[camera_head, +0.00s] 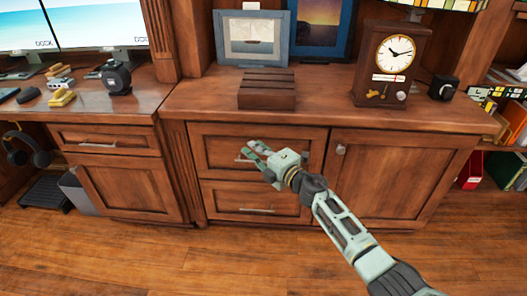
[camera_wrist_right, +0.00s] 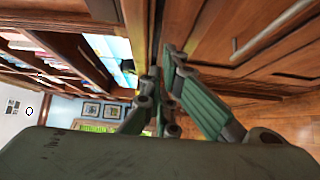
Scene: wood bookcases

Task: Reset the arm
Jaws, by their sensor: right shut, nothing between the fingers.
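My right gripper (camera_head: 249,151) is at the end of the pale green arm reaching in from the lower right. It is in front of the upper drawer (camera_head: 215,147) of the wood cabinet and hides part of the drawer's handle. In the right wrist view its fingers (camera_wrist_right: 161,64) are shut with nothing held between them. A cabinet front with a metal bar handle (camera_wrist_right: 268,30) is beside them there. I cannot tell whether the fingers touch the drawer. My left gripper is not in view.
The cabinet top (camera_head: 317,92) holds a slatted wooden box (camera_head: 267,89), a clock (camera_head: 394,64) and picture frames (camera_head: 251,38). A lower drawer (camera_head: 221,198) and a cabinet door (camera_head: 385,179) are near my arm. Wood floor (camera_head: 150,258) lies open in front.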

